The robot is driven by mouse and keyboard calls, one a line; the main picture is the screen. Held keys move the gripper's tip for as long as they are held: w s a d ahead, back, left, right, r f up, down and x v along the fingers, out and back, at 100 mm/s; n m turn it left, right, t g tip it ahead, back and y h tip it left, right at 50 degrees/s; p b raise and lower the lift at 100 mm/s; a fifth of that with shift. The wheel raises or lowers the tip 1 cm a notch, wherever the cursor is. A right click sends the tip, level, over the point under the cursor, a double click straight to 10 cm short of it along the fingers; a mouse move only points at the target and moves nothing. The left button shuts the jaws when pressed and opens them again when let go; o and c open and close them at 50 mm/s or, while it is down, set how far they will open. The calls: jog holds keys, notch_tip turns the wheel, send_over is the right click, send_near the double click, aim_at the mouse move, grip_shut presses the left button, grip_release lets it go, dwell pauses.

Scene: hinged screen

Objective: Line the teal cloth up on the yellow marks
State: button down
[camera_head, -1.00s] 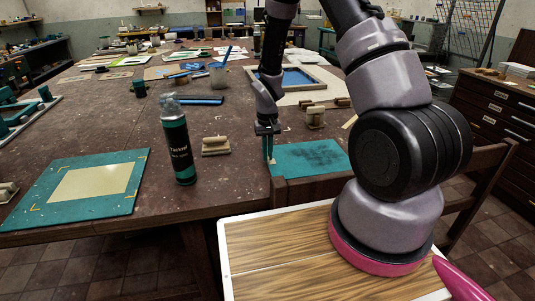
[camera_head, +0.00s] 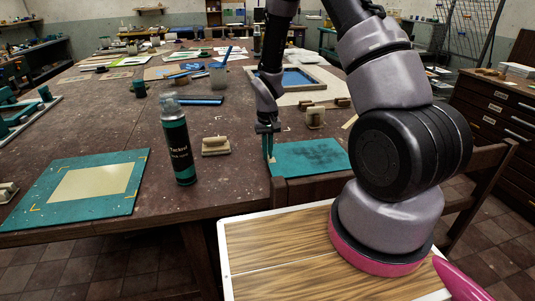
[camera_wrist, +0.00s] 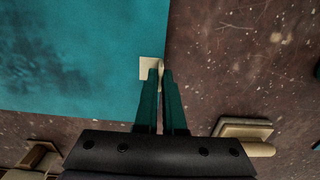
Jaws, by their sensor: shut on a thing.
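The teal cloth (camera_head: 312,157) with a dark smudged patch lies flat near the table's front edge, right of centre. It fills the upper left of the wrist view (camera_wrist: 75,55). A pale tab (camera_wrist: 147,68) sits at its corner. My gripper (camera_head: 270,158) points down at the cloth's left corner. In the wrist view my gripper (camera_wrist: 160,76) has its teal fingers close together, shut at the tabbed corner. Yellow corner marks (camera_head: 36,208) show on a teal board (camera_head: 108,206) at the left, around a cream sheet (camera_head: 90,184).
A dark spray can (camera_head: 178,145) stands between the board and the cloth. A small beige block (camera_head: 215,146) lies left of my gripper, and another (camera_head: 315,117) behind the cloth. A wooden chair back (camera_head: 400,172) stands along the table's front edge.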

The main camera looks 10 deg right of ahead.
jog(key=shift+r, duration=1.65)
